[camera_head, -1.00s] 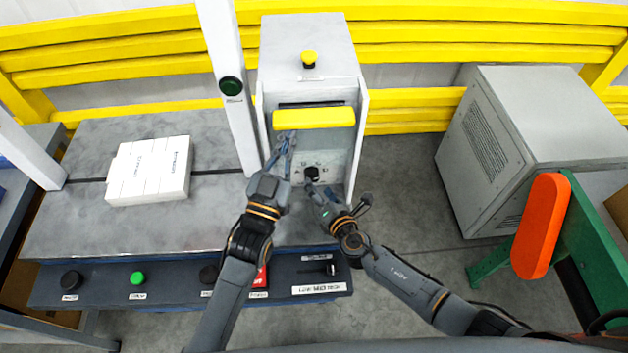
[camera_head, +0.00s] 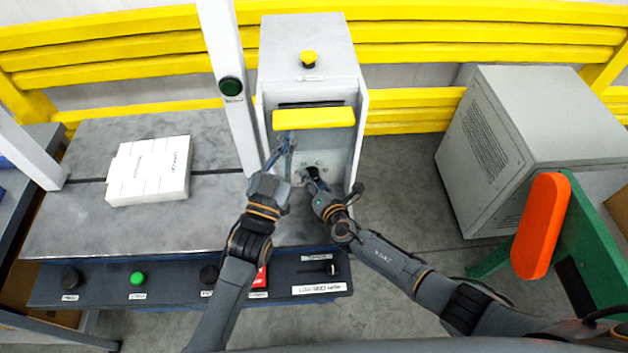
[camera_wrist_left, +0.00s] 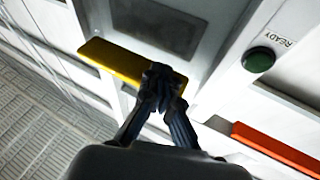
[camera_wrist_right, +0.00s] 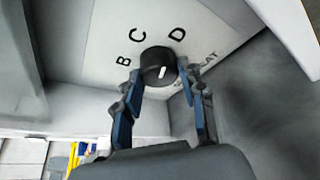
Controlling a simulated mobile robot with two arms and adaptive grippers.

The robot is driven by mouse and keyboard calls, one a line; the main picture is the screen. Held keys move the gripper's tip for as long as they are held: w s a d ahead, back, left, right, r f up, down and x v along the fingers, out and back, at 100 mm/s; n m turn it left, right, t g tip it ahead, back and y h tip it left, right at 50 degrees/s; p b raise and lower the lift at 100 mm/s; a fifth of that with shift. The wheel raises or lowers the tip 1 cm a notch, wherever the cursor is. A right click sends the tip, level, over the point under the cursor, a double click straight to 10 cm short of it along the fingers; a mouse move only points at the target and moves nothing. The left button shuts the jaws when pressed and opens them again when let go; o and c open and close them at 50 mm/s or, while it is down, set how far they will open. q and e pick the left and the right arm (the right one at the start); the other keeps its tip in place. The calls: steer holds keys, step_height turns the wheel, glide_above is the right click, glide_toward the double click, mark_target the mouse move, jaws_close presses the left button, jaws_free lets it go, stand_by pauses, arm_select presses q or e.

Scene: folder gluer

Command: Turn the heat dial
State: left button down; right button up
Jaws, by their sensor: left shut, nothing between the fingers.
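The heat dial (camera_wrist_right: 158,66) is a round black knob with a white pointer mark, on a pale panel lettered B, C, D. My right gripper (camera_wrist_right: 160,76) has one finger on each side of the knob, very close to it. I cannot tell whether both fingers touch it. In the head view the right gripper (camera_head: 312,178) covers most of the dial. My left gripper (camera_head: 288,138) is shut and empty, at the lower edge of the yellow handle bar (camera_head: 314,118). In the left wrist view its closed tips (camera_wrist_left: 160,84) overlap the bar (camera_wrist_left: 125,62).
The grey machine cabinet (camera_head: 305,45) has side walls flanking the dial panel. A white post with a green button (camera_head: 231,87) stands at its left. A white carton stack (camera_head: 148,170) lies on the grey table (camera_head: 75,225). An orange-padded green frame (camera_head: 541,225) stands at right.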

steer(key=shift+d, duration=0.1)
steer(key=shift+f+m+t+y, duration=0.1)
steer(key=shift+m+t+y, duration=0.5)
steer(key=shift+m, duration=1)
steer(key=o, duration=1.1)
steer(key=shift+s, duration=0.1)
steer(key=v, duration=1.1)
steer(key=shift+s+d, duration=0.25)
steer(key=shift+d, duration=0.1)
